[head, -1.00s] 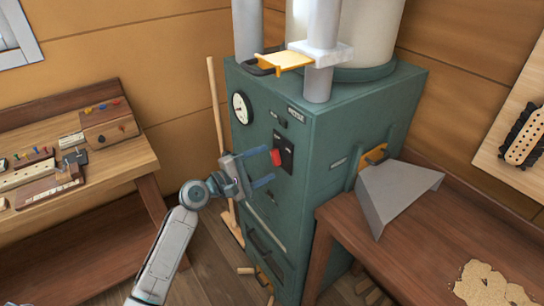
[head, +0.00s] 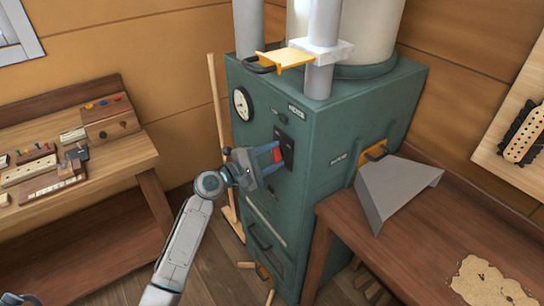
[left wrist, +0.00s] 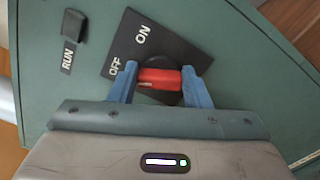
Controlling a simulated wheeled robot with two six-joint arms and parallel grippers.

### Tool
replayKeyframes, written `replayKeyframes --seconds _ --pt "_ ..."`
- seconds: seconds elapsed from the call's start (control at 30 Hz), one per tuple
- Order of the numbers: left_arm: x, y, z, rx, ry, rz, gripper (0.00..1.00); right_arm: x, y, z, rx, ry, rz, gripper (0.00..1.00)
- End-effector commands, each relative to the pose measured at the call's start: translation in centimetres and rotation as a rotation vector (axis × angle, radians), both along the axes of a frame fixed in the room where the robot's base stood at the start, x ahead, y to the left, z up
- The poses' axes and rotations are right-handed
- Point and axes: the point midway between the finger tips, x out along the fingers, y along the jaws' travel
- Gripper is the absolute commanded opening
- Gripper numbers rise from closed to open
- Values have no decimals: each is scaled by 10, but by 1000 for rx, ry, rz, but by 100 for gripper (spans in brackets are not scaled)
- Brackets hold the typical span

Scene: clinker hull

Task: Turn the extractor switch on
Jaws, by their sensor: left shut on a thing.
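The extractor is a tall green cabinet (head: 345,130) with a black switch plate (head: 284,143) on its front. In the left wrist view the plate (left wrist: 138,38) reads ON and OFF, and a red switch handle (left wrist: 160,80) sits on a dark round base. My left gripper (head: 272,156) is at the plate. In the left wrist view its blue fingers (left wrist: 160,84) are closed on both ends of the red handle. The handle's pointing direction is hard to tell under the fingers.
A RUN label with a dark tab (left wrist: 72,42) sits beside the plate. A gauge (head: 242,104) is above it. A workbench (head: 75,150) stands left; a brown table (head: 430,240) with a grey metal chute (head: 392,190) stands right. A broom handle (head: 217,120) leans behind my arm.

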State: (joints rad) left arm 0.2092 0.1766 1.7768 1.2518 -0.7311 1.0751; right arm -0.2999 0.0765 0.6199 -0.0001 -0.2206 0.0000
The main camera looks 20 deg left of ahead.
Motion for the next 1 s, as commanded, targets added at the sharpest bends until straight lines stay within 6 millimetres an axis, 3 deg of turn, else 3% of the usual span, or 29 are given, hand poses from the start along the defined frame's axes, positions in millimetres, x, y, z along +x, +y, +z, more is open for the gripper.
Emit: replayKeyframes --seconds 0.37,1.0 --pt "0 0 -5 114 -89 -1 21 0 -4 -21 -4 -1 2 36" --pt "0 0 -10 574 -448 -1 21 19 -4 -81 -5 -11 3 36"
